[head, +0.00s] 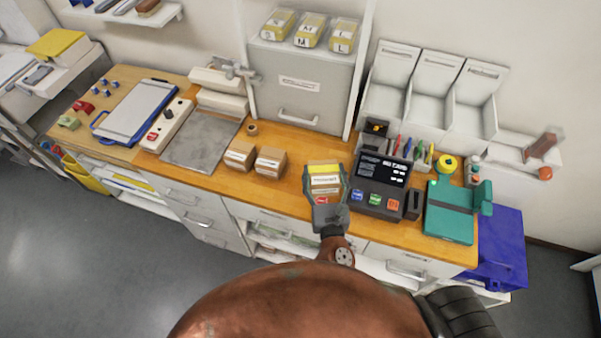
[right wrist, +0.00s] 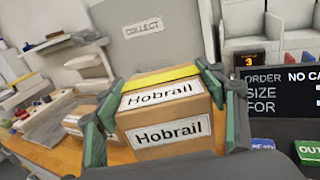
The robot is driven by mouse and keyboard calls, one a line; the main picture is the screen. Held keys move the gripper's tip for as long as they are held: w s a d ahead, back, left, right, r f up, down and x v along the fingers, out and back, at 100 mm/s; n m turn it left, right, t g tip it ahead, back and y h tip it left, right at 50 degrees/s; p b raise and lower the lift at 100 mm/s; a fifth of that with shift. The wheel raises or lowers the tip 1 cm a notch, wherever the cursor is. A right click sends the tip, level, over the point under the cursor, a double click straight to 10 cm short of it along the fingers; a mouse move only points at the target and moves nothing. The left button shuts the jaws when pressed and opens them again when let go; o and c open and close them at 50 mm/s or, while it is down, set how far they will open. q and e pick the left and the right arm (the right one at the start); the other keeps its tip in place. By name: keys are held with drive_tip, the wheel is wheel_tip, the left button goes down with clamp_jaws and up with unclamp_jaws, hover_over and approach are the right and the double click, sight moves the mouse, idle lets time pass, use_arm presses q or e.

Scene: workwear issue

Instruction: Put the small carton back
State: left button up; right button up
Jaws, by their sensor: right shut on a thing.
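My right gripper (head: 325,197) is shut on a small brown carton (head: 323,168) with a yellow strip and white labels, over the counter in front of the grey cabinet. In the right wrist view the carton (right wrist: 165,113) sits between the green fingers, and its labels read "Hobrail". I cannot tell whether its underside touches the counter. Two other small cartons, a left one (head: 239,155) and a right one (head: 270,161), stand on the counter to the left of the gripper. My left gripper is not in view.
A dark order terminal (head: 381,184) stands close to the right of the held carton. A teal device (head: 449,212) is further right. A grey cabinet (head: 300,88) marked "COLLECT" stands behind. A grey plate (head: 202,140) and a clipboard (head: 137,109) lie to the left.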

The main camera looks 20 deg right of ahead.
sight(310, 163)
drive_tip(key=w+f, duration=0.1)
drive_tip(key=w, duration=0.1)
drive_tip(key=w+a+f, duration=0.1)
drive_tip(key=w, duration=0.1)
drive_tip(key=w+a+f+b, duration=0.1)
drive_tip(key=w, duration=0.1)
drive_tip(key=shift+w, duration=0.2)
drive_tip(key=w+f+b, duration=0.1)
drive_tip(key=f, duration=0.1)
drive_tip(key=w+a+f+b, duration=0.1)
drive_tip(key=w+f, duration=0.1)
drive_tip(key=f, duration=0.1)
drive_tip(key=w+f+b, duration=0.1)
drive_tip(key=w+f, duration=0.1)
drive_tip(key=f, duration=0.1)
drive_tip(key=shift+a+f+b, duration=0.15)
drive_tip(key=shift+a+b, duration=0.15)
drive_tip(key=shift+a, duration=0.05)
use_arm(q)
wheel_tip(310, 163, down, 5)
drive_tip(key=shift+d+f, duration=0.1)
use_arm(e)
drive_tip(key=shift+f, duration=0.4)
drive_tip(key=shift+f, duration=0.15)
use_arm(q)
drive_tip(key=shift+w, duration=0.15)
use_arm(e)
drive_tip(key=o, duration=1.5)
drive_tip(key=shift+c, duration=0.2)
